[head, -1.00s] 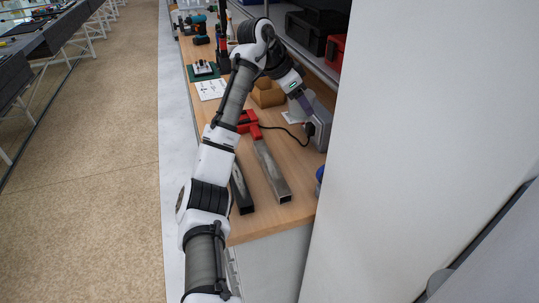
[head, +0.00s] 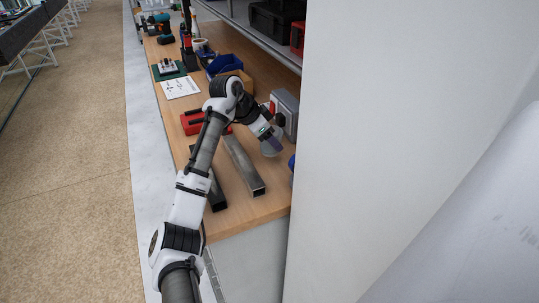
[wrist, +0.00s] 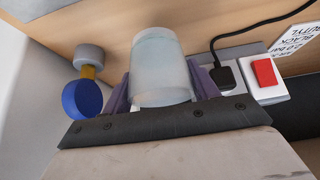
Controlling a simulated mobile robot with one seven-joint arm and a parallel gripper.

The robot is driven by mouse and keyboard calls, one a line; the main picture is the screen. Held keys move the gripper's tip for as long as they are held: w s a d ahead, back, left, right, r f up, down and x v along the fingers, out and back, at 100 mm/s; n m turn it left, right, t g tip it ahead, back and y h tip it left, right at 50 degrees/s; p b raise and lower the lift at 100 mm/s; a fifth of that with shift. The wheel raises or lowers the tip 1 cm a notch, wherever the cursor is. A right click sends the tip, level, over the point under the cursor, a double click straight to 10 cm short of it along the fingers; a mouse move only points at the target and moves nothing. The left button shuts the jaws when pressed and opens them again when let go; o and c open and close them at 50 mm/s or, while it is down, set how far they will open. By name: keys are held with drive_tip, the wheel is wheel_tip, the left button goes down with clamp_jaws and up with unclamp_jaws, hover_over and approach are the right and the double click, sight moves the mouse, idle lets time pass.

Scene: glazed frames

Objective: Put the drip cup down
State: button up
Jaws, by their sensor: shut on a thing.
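The drip cup (wrist: 160,58) is a frosted, translucent cup, seen large in the wrist view. My gripper (wrist: 160,85) is shut on it, with a purple finger on each side. In the head view my gripper (head: 273,145) is low over the near right part of the wooden bench (head: 232,220), to the right of a metal tube. The cup shows there only as a pale grey shape (head: 268,150), partly covered by the gripper. I cannot tell whether it touches the bench top.
The steel tube (head: 243,165) and a red tool (head: 192,122) lie left of the gripper. A grey box (head: 285,112) stands behind it. A blue knob (wrist: 82,98) is beside the cup. A socket with a red switch (wrist: 265,72) and black plug is on the other side.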

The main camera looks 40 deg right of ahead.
sight(270, 149)
drive_tip(key=shift+f+b, duration=1.75)
drive_tip(key=shift+f, duration=0.55)
drive_tip(key=shift+r, duration=0.1)
drive_tip(key=o, duration=1)
drive_tip(key=b+v, duration=0.2)
drive_tip(key=v, duration=1)
